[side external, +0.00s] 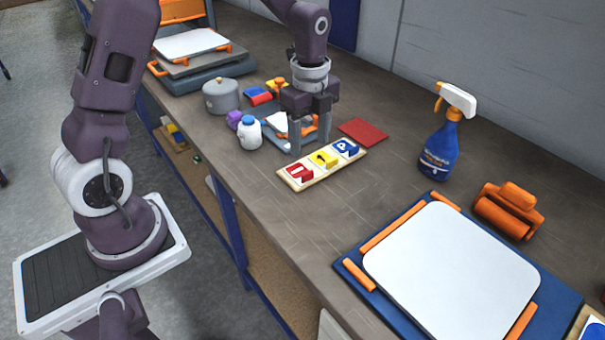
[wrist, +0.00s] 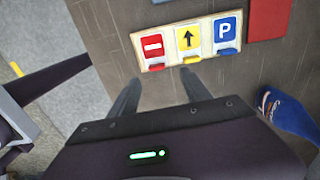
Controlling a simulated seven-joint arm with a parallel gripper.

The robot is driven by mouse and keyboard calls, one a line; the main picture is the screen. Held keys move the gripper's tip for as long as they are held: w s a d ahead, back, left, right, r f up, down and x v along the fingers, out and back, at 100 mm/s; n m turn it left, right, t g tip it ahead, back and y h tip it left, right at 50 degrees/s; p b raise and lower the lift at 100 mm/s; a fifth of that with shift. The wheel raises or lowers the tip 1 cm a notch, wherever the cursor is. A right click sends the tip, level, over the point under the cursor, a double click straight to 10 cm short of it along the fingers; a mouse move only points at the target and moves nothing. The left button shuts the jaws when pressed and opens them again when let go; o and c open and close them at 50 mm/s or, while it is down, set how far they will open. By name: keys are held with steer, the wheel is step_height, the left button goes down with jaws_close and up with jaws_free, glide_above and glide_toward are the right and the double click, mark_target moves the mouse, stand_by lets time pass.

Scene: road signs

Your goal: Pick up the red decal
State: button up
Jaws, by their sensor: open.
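A red decal with a white bar (side external: 299,173) sits at the near left end of a pale wooden board (side external: 322,168). Beside it on the board are a yellow arrow decal (side external: 324,159) and a blue P decal (side external: 345,148). In the wrist view the red decal (wrist: 154,46) is at the left end of the row, with a red tab below it. My gripper (side external: 309,145) is open and empty, pointing down just behind the board in the side view. In the wrist view its fingertips (wrist: 160,74) are spread below the board, near the red and yellow decals.
A flat red square (side external: 363,132) lies behind the board. A white bottle (side external: 250,133), grey pot (side external: 221,96) and small coloured pieces (side external: 259,96) stand at left. A blue spray bottle (side external: 441,145), orange roller (side external: 508,210) and white panel (side external: 450,262) are at right.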

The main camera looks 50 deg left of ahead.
mark_target(307, 168)
steer(key=f, duration=0.7)
steer(key=shift+s+d+f, duration=0.1)
steer(key=shift+s+f, duration=0.25)
steer(key=shift+f, duration=0.05)
jaws_close()
